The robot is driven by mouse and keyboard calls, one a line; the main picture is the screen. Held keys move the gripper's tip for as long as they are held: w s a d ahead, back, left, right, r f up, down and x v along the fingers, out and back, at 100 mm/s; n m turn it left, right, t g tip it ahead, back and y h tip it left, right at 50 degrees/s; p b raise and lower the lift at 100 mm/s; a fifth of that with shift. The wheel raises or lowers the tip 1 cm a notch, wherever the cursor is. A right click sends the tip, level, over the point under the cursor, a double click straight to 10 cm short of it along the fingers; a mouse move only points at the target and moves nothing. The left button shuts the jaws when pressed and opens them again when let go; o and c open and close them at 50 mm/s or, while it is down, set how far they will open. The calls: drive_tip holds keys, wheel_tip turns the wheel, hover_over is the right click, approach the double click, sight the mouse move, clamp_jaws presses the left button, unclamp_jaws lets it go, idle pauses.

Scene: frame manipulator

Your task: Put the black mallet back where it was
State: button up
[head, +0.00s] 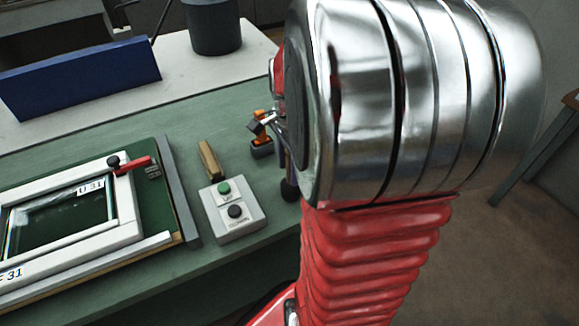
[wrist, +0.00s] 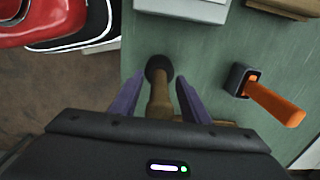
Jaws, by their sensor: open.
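The black mallet has a dark round head (wrist: 158,68) and a light brown wooden handle. In the wrist view it lies between the two purple fingers of my gripper (wrist: 162,82), with the handle running back toward the gripper body. The fingers are open, with a gap on both sides of the handle. The lower end of the handle is hidden by the gripper body. In the head view a dark round head (head: 290,190) shows beside my arm, which hides the rest of the mallet and most of my gripper.
A black holder with an orange-handled tool (wrist: 272,104) stands right of the fingers. A grey button box (head: 233,211), a wooden block (head: 209,160) and a framed panel (head: 75,216) sit on the green table (head: 185,105). A blue box (head: 80,78) is behind.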

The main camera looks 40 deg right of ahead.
wheel_tip(320, 180, up, 12)
idle(0.6)
idle(0.4)
drive_tip(key=shift+a+r+n, duration=0.1)
drive_tip(key=shift+a+n, duration=0.3)
drive_tip(key=shift+a, duration=0.1)
drive_tip(key=s+a+n+t, duration=0.2)
drive_tip(key=a+n, duration=0.8)
drive_tip(key=a, duration=0.1)
drive_tip(key=s+a+n+t, duration=0.2)
drive_tip(key=a+n+t, duration=0.1)
drive_tip(key=a+n, duration=0.7)
drive_tip(key=shift+a+f+n+t, duration=0.3)
drive_tip(key=shift+a+f, duration=0.1)
drive_tip(key=shift+f, duration=0.05)
drive_tip(key=shift+c, duration=0.7)
